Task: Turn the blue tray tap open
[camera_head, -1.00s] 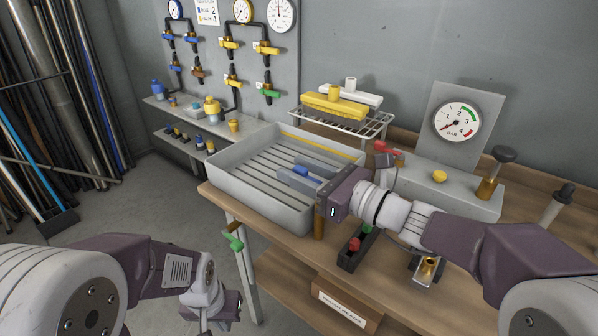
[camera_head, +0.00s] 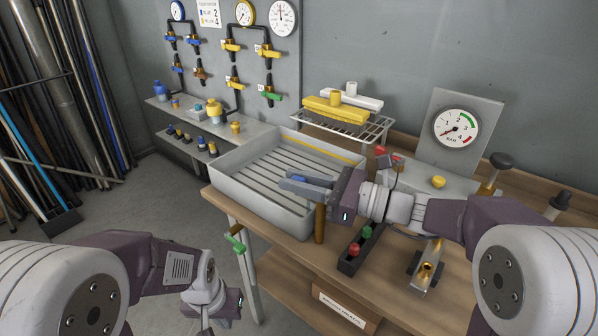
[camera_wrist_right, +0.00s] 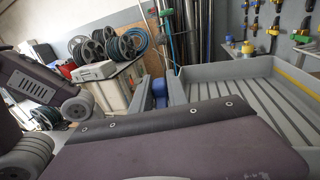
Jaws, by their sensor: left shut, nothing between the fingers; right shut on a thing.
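My right gripper (camera_head: 306,182) reaches from the right over the near rim of the grey tray (camera_head: 258,205). It is shut on a small blue piece (camera_head: 299,178); this blue piece (camera_wrist_right: 159,91) also shows between the fingers in the right wrist view. I cannot tell whether this piece is the tray tap's handle; its underside is hidden. Blue-handled taps (camera_head: 177,69) sit on the wall panel at the upper left, away from both grippers. My left gripper (camera_head: 228,303) is low in front of the bench, shut and empty.
A green-handled tap (camera_head: 234,240) is by the bench's front leg. A holder with red and green knobs (camera_head: 356,247) lies right of the tray.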

